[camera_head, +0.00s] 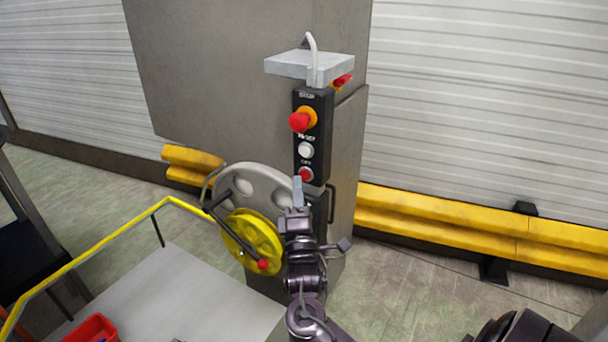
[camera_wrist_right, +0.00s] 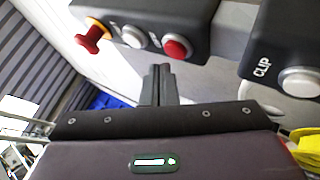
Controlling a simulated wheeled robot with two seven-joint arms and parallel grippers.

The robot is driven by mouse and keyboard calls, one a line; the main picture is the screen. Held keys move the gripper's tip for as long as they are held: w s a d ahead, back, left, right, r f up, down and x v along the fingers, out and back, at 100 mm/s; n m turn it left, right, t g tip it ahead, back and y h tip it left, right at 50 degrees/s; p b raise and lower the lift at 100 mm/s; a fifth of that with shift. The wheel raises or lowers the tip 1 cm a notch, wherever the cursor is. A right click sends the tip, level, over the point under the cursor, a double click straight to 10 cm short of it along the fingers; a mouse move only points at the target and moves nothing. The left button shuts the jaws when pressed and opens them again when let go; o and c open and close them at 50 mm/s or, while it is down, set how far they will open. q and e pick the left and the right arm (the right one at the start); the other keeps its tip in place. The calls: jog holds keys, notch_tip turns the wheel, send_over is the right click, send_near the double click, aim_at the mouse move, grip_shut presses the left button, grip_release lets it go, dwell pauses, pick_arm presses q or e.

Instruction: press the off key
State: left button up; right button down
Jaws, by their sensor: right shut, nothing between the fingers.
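The off key is a round red button (camera_head: 306,174) at the bottom of a black control box (camera_head: 313,130) on a grey cabinet. It also shows in the right wrist view (camera_wrist_right: 176,47), with a pale ring around it. My right gripper (camera_head: 298,184) is shut and empty, its tips pointing up just below and slightly left of the off key. In the right wrist view the shut fingers (camera_wrist_right: 158,78) end a little below and left of the red button. They appear apart from it, but the exact gap is hard to tell. My left gripper is not in view.
Above the off key are a white button (camera_head: 305,150) and a red stop knob (camera_head: 300,122). A separate box with a CLIP button (camera_wrist_right: 300,81) is close by. A grey wheel with a yellow hub (camera_head: 255,238) stands left of my arm. Yellow rails (camera_head: 440,208) run along the wall.

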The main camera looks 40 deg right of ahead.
jog(key=shift+a, duration=0.1)
jog(key=a, duration=0.1)
jog(key=s+a+p, duration=0.1)
jog(key=a, duration=0.2)
jog(key=shift+s+a+p, duration=0.2)
jog(key=shift+s+p, duration=0.15)
jog(key=shift+s, duration=0.05)
dwell(0.7)
